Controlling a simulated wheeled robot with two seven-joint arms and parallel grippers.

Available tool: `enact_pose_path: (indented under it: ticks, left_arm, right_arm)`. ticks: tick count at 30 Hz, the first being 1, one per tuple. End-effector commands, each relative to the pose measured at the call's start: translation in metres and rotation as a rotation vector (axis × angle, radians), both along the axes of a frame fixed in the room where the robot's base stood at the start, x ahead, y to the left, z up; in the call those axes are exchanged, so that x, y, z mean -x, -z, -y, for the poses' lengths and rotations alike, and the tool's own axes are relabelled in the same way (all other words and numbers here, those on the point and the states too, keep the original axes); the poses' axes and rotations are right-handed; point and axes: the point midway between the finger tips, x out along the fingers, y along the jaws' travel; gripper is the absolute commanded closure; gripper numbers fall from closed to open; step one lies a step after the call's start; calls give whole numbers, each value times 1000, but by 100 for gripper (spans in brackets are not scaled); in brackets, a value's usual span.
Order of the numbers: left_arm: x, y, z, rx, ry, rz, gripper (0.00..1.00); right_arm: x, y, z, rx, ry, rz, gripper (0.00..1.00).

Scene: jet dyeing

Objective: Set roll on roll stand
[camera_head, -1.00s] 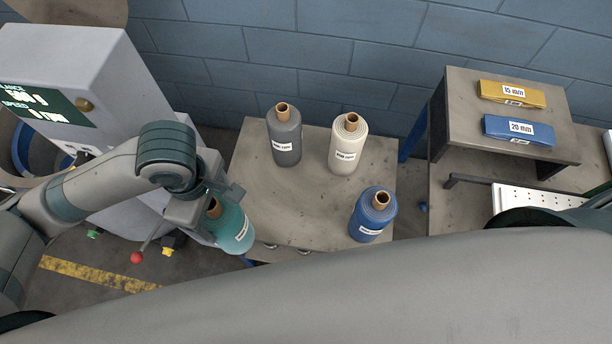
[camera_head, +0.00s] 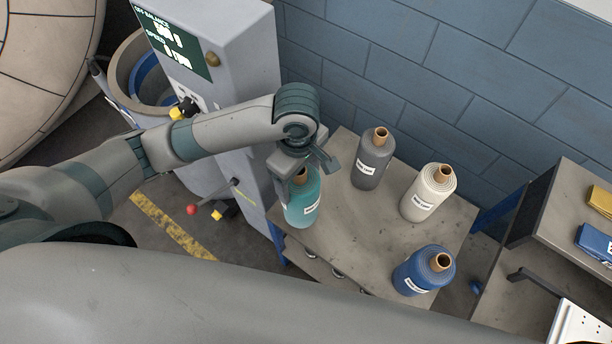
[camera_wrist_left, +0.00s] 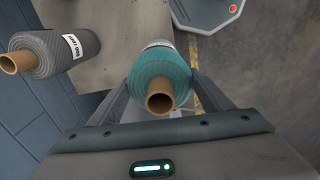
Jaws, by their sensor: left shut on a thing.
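My left gripper (camera_head: 300,168) is shut on the teal roll (camera_head: 303,205), which is upright with a brown core at its top. In the left wrist view the teal roll (camera_wrist_left: 158,75) sits between the two fingers. In the head view it is at the left edge of the table (camera_head: 345,222); whether it touches the top I cannot tell. A grey roll (camera_head: 372,160), a cream roll (camera_head: 428,194) and a blue roll (camera_head: 423,272) stand on that table. The grey roll (camera_wrist_left: 62,50) also shows in the left wrist view. I cannot identify the roll stand for certain. My right gripper is not in view.
A grey machine (camera_head: 235,60) with a green display stands to the left of the table. A red-knobbed lever (camera_head: 192,210) sticks out low beside it. A second bench (camera_head: 560,215) with yellow and blue blocks is at the right. A blue block wall (camera_head: 430,70) closes the back.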

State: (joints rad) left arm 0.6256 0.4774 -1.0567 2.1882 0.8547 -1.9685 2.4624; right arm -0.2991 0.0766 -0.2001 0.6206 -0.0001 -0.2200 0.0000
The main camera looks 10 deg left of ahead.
Motion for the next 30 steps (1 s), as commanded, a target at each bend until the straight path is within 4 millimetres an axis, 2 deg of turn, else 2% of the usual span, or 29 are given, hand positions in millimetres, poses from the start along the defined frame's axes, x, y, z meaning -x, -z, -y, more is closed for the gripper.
enact_pose_path:
  ticks: [1,3,9,22,30]
  left_arm:
    - [-11,0,0,-5,-4,4,82]
    - [-20,6,2,-3,-3,4,82]
    - [-35,17,5,-1,-1,4,82]
    - [-36,21,5,-1,0,4,82]
    - [-36,49,5,-2,-2,3,82]
  right_arm:
    - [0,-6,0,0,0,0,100]
    - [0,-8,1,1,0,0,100]
    - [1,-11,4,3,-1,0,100]
    - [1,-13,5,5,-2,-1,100]
    - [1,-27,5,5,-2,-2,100]
